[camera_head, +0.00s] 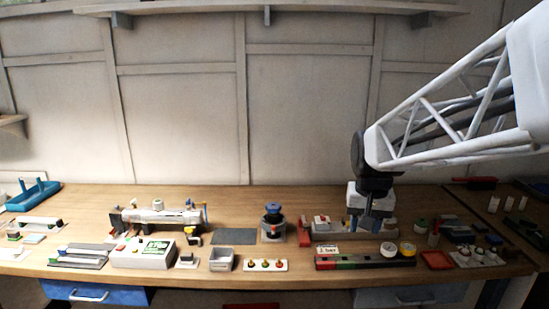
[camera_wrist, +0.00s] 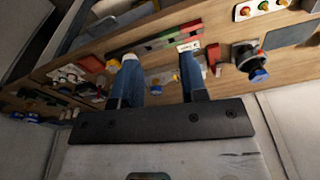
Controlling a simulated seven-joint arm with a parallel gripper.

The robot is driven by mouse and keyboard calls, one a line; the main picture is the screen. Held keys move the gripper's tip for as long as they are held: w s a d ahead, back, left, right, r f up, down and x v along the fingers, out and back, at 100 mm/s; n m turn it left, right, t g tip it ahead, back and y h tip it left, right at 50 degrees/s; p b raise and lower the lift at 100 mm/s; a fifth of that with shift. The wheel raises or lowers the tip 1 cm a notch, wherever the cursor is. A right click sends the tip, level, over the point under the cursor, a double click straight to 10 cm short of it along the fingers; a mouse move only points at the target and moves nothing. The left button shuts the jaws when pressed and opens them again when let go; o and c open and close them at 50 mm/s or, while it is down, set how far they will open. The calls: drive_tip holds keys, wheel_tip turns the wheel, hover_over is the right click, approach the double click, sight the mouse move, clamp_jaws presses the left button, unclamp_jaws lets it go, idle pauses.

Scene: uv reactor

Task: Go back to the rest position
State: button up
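My gripper (camera_head: 365,222) hangs fingers-down over the right half of the wooden bench (camera_head: 150,196) in the head view. Its blue fingers reach down close to a grey and red fixture (camera_head: 322,226), partly hiding what is behind them; I cannot tell whether they touch anything. In the wrist view the two fingers of my gripper (camera_wrist: 158,62) stand well apart. I see nothing clasped between them, only bench items beyond.
A long red, green and dark rail (camera_head: 350,262) lies in front of my gripper, with yellow and white round pieces beside it. A dark cylinder with a blue top (camera_head: 273,222) stands to the left. A red tray (camera_head: 437,260) lies right. Open air is above the bench, below a wall shelf (camera_head: 270,8).

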drive_tip(key=s+a+f+n, duration=0.1)
drive_tip(key=s+f, duration=0.1)
drive_tip(key=s, duration=0.9)
drive_tip(key=s+a+f+n+t, duration=0.1)
drive_tip(key=s, duration=1.1)
drive_tip(key=shift+f, duration=0.35)
